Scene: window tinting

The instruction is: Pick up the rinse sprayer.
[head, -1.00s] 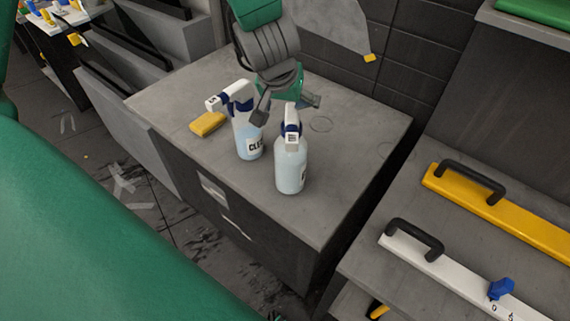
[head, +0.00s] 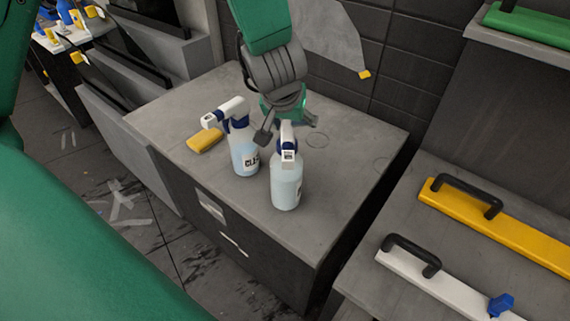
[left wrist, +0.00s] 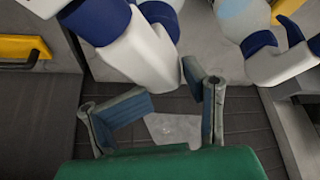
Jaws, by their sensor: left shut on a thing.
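Two spray bottles with white and blue heads stand on the grey cabinet top (head: 345,185). The left bottle (head: 245,158) has a label starting "CLE". The right bottle, the rinse sprayer (head: 286,187), has its label turned mostly out of sight. My left gripper (head: 287,127) reaches from behind and is shut on the rinse sprayer near its head. In the left wrist view, the gripper's fingers (left wrist: 150,94) sit by the sprayer's large white head (left wrist: 138,52). The other sprayer (left wrist: 275,62) is at the right there. The exact contact is hidden. My right gripper is not in view.
A yellow sponge (head: 205,140) lies left of the bottles. A lower shelf at right holds a yellow bar tool (head: 530,228) and a white one (head: 445,287), both with black handles. A tiled wall (head: 415,60) stands behind. The cabinet top's right part is clear.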

